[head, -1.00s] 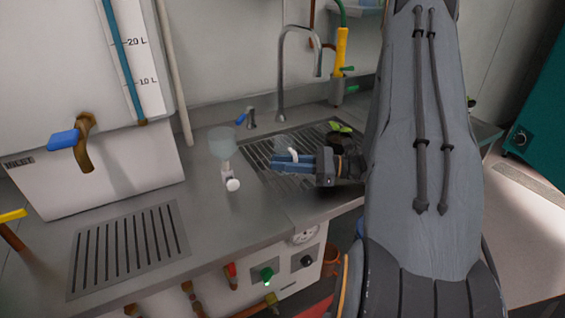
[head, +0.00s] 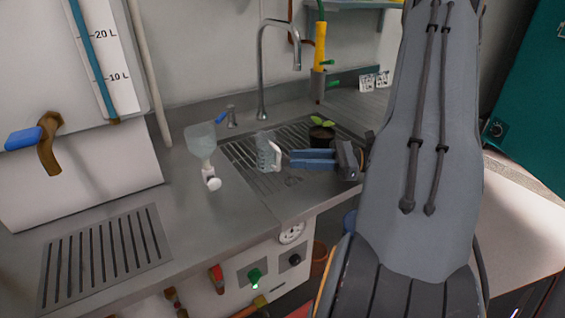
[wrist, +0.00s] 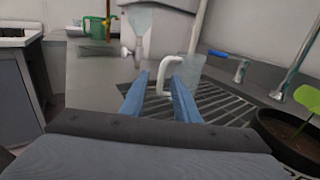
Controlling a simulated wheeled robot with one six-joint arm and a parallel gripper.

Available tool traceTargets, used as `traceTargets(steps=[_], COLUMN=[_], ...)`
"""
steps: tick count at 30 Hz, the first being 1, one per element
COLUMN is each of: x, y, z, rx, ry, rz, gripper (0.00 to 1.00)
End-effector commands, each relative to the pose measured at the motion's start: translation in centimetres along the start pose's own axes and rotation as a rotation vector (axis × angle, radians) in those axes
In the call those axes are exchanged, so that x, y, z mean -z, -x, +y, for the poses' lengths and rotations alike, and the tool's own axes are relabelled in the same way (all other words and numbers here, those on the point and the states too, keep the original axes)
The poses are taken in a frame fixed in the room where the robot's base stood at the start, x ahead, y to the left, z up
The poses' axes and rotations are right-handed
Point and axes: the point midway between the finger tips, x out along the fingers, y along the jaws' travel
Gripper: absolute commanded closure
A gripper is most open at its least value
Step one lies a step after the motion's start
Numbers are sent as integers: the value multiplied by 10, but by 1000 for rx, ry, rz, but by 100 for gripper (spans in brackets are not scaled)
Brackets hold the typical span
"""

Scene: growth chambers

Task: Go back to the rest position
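My gripper (head: 291,158) has blue fingers and is over the slatted drain area of the steel sink counter, level with a clear jug. The jug (head: 264,150) stands upright on the slats, with its white handle (head: 277,157) facing the gripper. The fingers are apart and empty, with a small gap between their tips and the handle. In the wrist view the gripper (wrist: 158,77) is open, and the handle (wrist: 164,64) shows beyond and between the fingertips. My arm covers the right side of the counter in the head view.
A potted seedling (head: 321,134) stands close behind my gripper; its pot also shows in the wrist view (wrist: 285,140). A clear funnel-topped vessel (head: 201,140) is left of the jug. The tap (head: 262,75) rises behind. A teal cabinet (head: 530,110) is at right.

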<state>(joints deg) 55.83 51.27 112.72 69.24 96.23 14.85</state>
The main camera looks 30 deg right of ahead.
Motion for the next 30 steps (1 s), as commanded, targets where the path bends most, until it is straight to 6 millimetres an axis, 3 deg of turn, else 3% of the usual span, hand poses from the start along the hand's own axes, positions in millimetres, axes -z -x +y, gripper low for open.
traceTargets(steps=[7,30], x=[0,0], y=[19,20], z=[0,0], rx=[1,0], ry=[1,0], rz=[1,0], gripper=[72,72])
